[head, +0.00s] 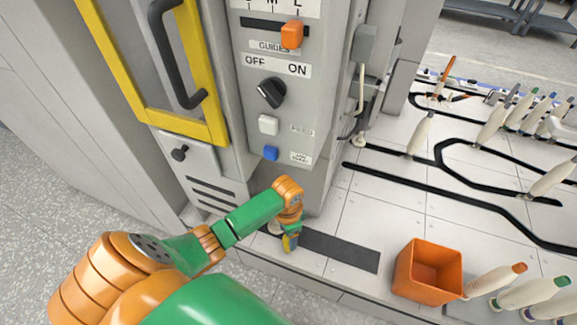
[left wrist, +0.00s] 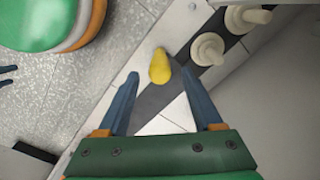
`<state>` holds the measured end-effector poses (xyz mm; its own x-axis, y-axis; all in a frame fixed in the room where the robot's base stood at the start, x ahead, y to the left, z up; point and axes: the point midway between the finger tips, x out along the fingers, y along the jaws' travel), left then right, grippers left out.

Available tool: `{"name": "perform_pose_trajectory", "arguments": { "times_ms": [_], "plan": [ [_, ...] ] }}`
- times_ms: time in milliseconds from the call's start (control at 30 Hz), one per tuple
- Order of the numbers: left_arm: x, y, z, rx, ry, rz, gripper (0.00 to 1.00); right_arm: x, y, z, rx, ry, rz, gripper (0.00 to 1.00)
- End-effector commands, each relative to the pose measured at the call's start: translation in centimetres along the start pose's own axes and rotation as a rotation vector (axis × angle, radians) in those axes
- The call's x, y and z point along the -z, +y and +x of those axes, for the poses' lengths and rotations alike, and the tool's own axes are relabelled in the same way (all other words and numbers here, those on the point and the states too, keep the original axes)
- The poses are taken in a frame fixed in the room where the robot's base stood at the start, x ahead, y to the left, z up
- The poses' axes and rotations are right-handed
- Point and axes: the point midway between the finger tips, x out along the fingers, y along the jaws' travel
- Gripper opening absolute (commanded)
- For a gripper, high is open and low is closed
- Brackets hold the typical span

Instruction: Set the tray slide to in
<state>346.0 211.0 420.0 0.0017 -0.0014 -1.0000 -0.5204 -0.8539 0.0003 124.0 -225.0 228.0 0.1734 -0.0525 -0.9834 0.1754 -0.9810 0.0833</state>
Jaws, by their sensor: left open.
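No part is plainly labelled as the tray slide. My left gripper (head: 290,242) is low in front of the machine cabinet, beside a dark strip (head: 340,250) on the deck. In the left wrist view its fingers (left wrist: 160,72) are open, one on each side of a yellow knob (left wrist: 160,64). The knob stands at the near end of the dark strip; I cannot tell whether the fingers touch it. Two dark blue prongs at the left edge of the wrist view may be my right gripper, but too little shows.
Two cream pegs (left wrist: 207,49) stand close to the yellow knob. The cabinet panel (head: 312,110) above has an orange slider (head: 291,35), a black rotary knob (head: 271,93) and a blue button (head: 270,153). An orange bin (head: 407,270) and several bobbins stand right.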

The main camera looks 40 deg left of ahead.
Motion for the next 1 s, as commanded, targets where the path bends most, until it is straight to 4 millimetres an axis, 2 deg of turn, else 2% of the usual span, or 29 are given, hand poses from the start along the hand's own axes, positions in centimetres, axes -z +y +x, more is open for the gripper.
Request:
{"name": "perform_pose_trajectory", "arguments": {
  "times_ms": [133,200,400,533,767,867,1000],
  "plan": [
    [0.0,0.0,1.7,-0.002,-0.005,0.004,0.67,0.9,-0.5,1.0,0.007,0.008,0.001,0.67],
    [-0.1,0.0,3.2,-0.001,-0.005,0.003,0.67,1.7,-1.0,1.6,0.013,0.010,0.002,0.67],
    [-0.1,0.0,6.2,0.000,-0.004,0.004,0.67,3.6,-2.3,2.2,0.031,0.014,0.004,0.67],
    [-0.1,0.0,6.8,0.000,-0.004,0.003,0.67,4.2,-2.6,2.1,0.036,0.015,0.005,0.67],
    [-0.1,0.0,6.8,0.001,-0.003,0.003,0.67,4.3,-2.6,1.9,0.037,0.014,0.005,0.67],
    [-0.1,0.0,6.8,0.000,-0.004,0.003,0.45,4.3,-2.6,1.9,0.037,0.014,0.005,0.67],
    [-0.1,0.0,6.8,0.000,-0.004,0.003,0.08,4.3,-2.6,1.9,0.037,0.014,0.005,0.67]
  ]
}}
